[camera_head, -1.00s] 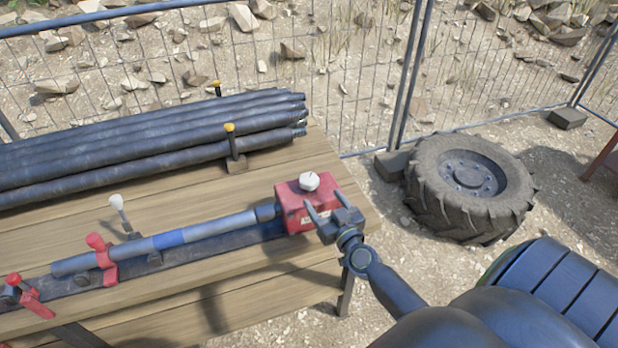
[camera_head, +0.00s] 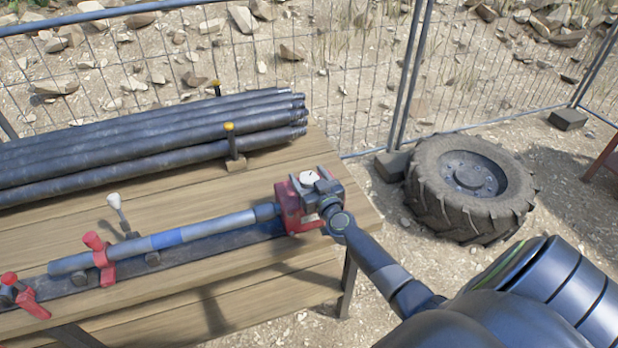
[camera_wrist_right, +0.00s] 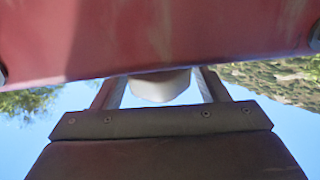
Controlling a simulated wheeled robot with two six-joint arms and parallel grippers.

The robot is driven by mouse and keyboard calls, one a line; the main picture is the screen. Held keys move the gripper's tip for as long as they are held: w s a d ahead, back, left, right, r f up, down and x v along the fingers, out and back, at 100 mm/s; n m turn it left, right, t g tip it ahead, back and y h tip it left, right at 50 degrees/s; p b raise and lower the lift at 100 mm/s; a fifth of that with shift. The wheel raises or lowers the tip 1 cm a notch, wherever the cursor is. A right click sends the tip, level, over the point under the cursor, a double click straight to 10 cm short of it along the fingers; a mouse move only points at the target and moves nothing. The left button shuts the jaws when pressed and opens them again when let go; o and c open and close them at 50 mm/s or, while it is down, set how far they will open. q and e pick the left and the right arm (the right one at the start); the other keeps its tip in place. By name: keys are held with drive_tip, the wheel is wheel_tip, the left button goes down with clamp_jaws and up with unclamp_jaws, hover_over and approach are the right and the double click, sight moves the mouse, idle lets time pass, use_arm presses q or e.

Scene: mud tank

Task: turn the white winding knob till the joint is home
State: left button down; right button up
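The white winding knob (camera_head: 309,178) sits on top of the red box (camera_head: 290,208) at the right end of the rail on the wooden table. My right gripper (camera_head: 308,182) is at the box with its fingers either side of the knob. In the right wrist view the knob (camera_wrist_right: 160,86) lies between the two fingers (camera_wrist_right: 160,88), with narrow gaps at its sides, so the gripper looks open. A grey rod with a blue band (camera_head: 168,239) runs along the rail to the box; the joint at its end is partly hidden. My left gripper is out of view.
Red clamps (camera_head: 100,258) and a white-topped lever (camera_head: 116,205) stand along the rail. A stack of dark pipes (camera_head: 150,140) lies at the back of the table, held by yellow-topped posts (camera_head: 231,145). A tyre (camera_head: 470,188) and mesh fence stand beyond.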

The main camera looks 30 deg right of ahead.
drive_tip(key=c, duration=0.8)
drive_tip(key=shift+r+h+p, duration=0.1)
drive_tip(key=shift+h+p, duration=0.2)
drive_tip(key=shift+p, duration=0.25)
drive_tip(key=shift+c, duration=0.2)
drive_tip(key=m+g+h+p, duration=0.1)
drive_tip(key=h+p, duration=0.1)
drive_tip(key=m+h+p, duration=0.2)
drive_tip(key=p, duration=0.1)
drive_tip(key=shift+a+r+m+g+h+p, duration=0.1)
drive_tip(key=shift+r+m+g+h+p, duration=0.1)
drive_tip(key=shift+m+g+h+p, duration=0.5)
drive_tip(key=shift+h, duration=0.2)
drive_tip(key=shift+f+m+g+h, duration=0.15)
drive_tip(key=shift+m+g+h, duration=0.2)
drive_tip(key=shift+h, duration=0.25)
drive_tip(key=shift+f+m+g+h+p, duration=0.15)
drive_tip(key=shift+m+g+h+p, duration=0.25)
drive_tip(key=shift+m+g+h, duration=0.45)
drive_tip(key=shift+f+m+g+h+b, duration=0.1)
drive_tip(key=shift+m+g+h+b, duration=0.2)
drive_tip(key=shift+m+g+h, duration=0.9)
drive_tip(key=shift+g+h, duration=0.25)
drive_tip(key=shift+g, duration=0.05)
